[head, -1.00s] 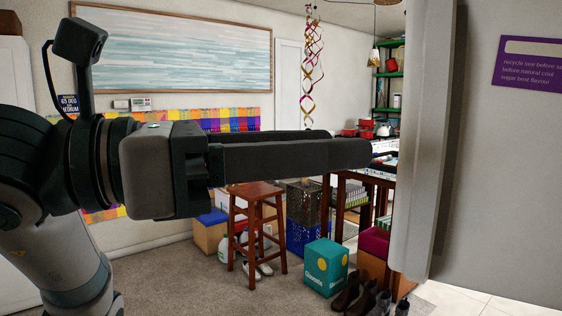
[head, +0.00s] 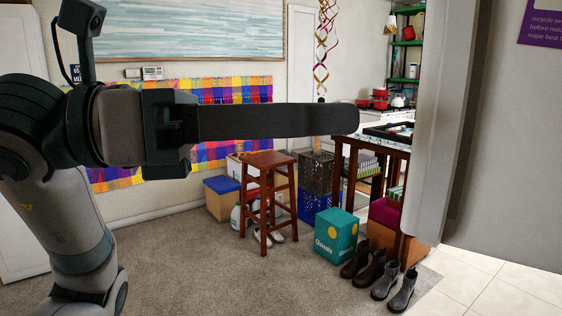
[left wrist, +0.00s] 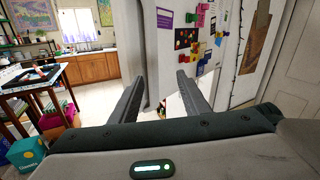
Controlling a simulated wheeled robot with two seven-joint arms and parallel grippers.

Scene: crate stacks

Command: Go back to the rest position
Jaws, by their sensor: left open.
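My left gripper (head: 345,119) reaches across the upper middle of the head view, with its fingers pointing right. In that view it is seen side-on, one finger covering the other. In the left wrist view my left gripper (left wrist: 158,84) shows two fingers spread well apart with nothing between them. It is open and empty. Its fingertips in the head view stand in front of the room, left of a large grey panel (head: 500,160). My right gripper is not in either view.
Crate stacks (head: 315,190) stand on the floor behind a wooden stool (head: 268,162). A teal box (head: 336,237) and several boots (head: 383,277) are beside a dark wooden table (head: 375,143). The carpet (head: 210,270) at lower left is clear. A magnet-covered white surface (left wrist: 225,50) faces the left wrist camera.

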